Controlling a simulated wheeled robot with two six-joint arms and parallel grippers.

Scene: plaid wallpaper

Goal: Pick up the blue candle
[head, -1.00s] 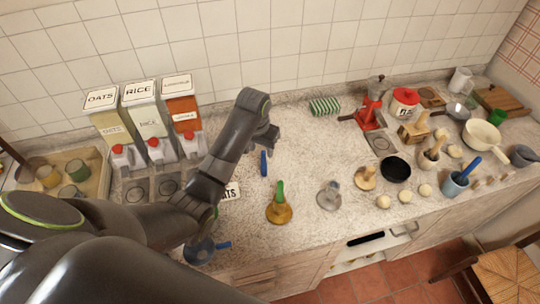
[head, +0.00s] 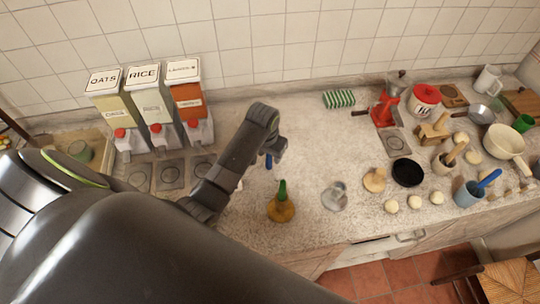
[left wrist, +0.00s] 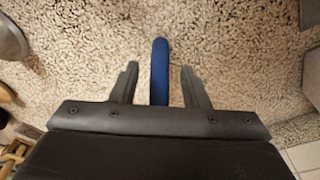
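The blue candle (head: 268,161) is a slim blue stick on the speckled counter, partly hidden by my left gripper (head: 278,149) in the head view. In the left wrist view the blue candle (left wrist: 159,72) points away from me between the two fingers of my left gripper (left wrist: 157,82). The fingers are open, with a gap on each side of the candle. The candle's near end is hidden behind the gripper body. My right gripper is not in view.
A brass holder with a green candle (head: 282,206) stands in front of the gripper. A clear glass holder (head: 335,197) and a black bowl (head: 407,172) are to the right. Cereal dispensers (head: 148,110) stand at the left.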

